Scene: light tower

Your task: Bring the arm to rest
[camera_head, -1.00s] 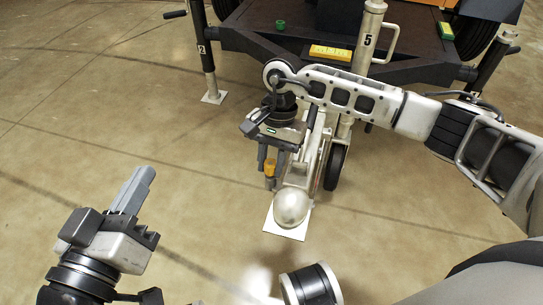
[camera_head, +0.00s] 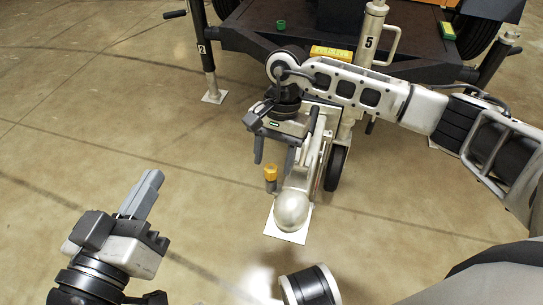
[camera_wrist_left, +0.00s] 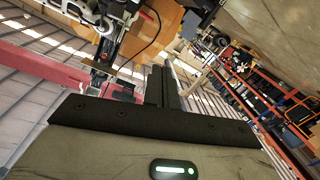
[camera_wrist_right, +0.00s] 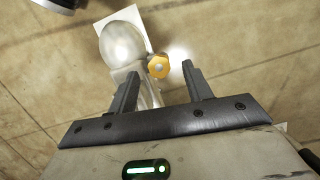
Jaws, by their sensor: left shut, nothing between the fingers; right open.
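My right gripper (camera_head: 274,155) is open and empty, just above and behind a yellow-topped knob (camera_head: 271,173) beside the trailer's coupler. In the right wrist view, the same yellow knob (camera_wrist_right: 158,67) lies beyond the gap between my open right fingers (camera_wrist_right: 160,92), apart from them. The silver rounded coupler end (camera_head: 291,210) is in front of the right gripper, over a white plate (camera_head: 272,228) on the floor. My left gripper (camera_head: 148,190) is shut and empty, over bare floor at the lower left. Its shut fingers (camera_wrist_left: 163,85) also show in the left wrist view.
The dark trailer frame (camera_head: 260,45) stands at the back, with a wheel (camera_head: 336,168) and a jack post marked 5 (camera_head: 370,40). A yellow box (camera_head: 332,53) and a green cap (camera_head: 281,24) sit on it. The floor at left is clear.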

